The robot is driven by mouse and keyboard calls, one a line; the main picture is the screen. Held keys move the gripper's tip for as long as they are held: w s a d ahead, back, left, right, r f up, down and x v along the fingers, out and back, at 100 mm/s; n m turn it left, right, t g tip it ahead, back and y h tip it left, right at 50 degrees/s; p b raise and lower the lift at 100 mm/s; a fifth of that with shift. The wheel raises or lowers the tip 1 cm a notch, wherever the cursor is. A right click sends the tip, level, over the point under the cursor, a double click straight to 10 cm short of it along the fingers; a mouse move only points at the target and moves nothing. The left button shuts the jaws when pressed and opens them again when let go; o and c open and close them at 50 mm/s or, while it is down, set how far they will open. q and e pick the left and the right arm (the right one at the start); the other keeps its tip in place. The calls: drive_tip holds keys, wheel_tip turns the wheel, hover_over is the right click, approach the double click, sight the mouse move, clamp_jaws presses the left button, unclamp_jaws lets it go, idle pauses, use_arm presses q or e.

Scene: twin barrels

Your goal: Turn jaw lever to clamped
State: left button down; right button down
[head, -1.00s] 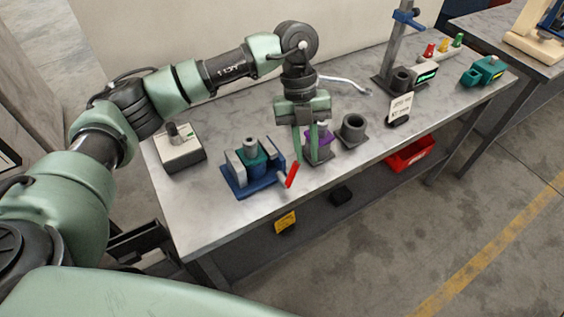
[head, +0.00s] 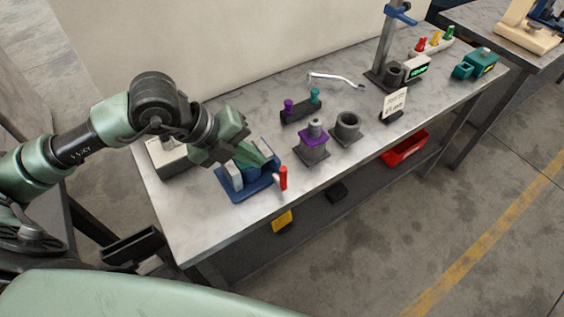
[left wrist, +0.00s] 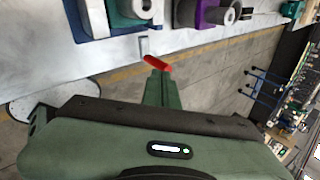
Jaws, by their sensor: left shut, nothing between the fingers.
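The blue vise (head: 236,195) stands near the front edge of the bench, with grey jaws and a teal part partly hidden by my gripper. Its jaw lever (head: 283,178) has a red handle, nearly upright in the head view, at the vise's right front. My left gripper (head: 270,160) is shut and empty, its fingers over the vise, pointing towards the lever. In the left wrist view the shut fingertips (left wrist: 157,76) lie just below the red handle (left wrist: 157,63); whether they touch it I cannot tell. The vise's blue base (left wrist: 68,22) also shows there. My right gripper is out of view.
Behind are a rack with purple and teal knobs (head: 301,108) and a wrench (head: 337,78). The bench front right of the lever is clear.

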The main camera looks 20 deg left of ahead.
sight(284, 166)
use_arm(q)
drive_tip(key=x, duration=0.2)
drive_tip(key=p+x, duration=0.1)
drive_tip(key=x, duration=0.2)
drive_tip(key=p+x, duration=0.1)
drive_tip(key=x, duration=0.1)
drive_tip(key=shift+w+d+r, duration=0.15)
drive_tip(key=shift+w+d, duration=0.25)
drive_tip(key=shift+d, duration=0.1)
drive_tip(key=shift+w+d+f, duration=0.3)
drive_tip(key=shift+d+f, duration=0.05)
drive_tip(key=shift+f, duration=0.2)
drive_tip(key=shift+w+d+r+p, duration=0.1)
drive_tip(key=shift+w+r+p, duration=0.1)
drive_tip(key=shift+p, duration=0.35)
drive_tip(key=shift+w+d+f+g+y+b, duration=0.4)
drive_tip(key=shift+w+d+f+g+y, duration=0.4)
drive_tip(key=shift+w, duration=0.25)
drive_tip(key=shift+w+d+f+g+y+b, duration=0.4)
drive_tip(key=shift+w+d+f+g+y, duration=0.2)
drive_tip(key=shift+w+d+f+g, duration=0.4)
drive_tip(key=shift+w+r, duration=0.1)
drive_tip(key=shift+w, duration=0.05)
drive_tip(key=shift+a, duration=0.1)
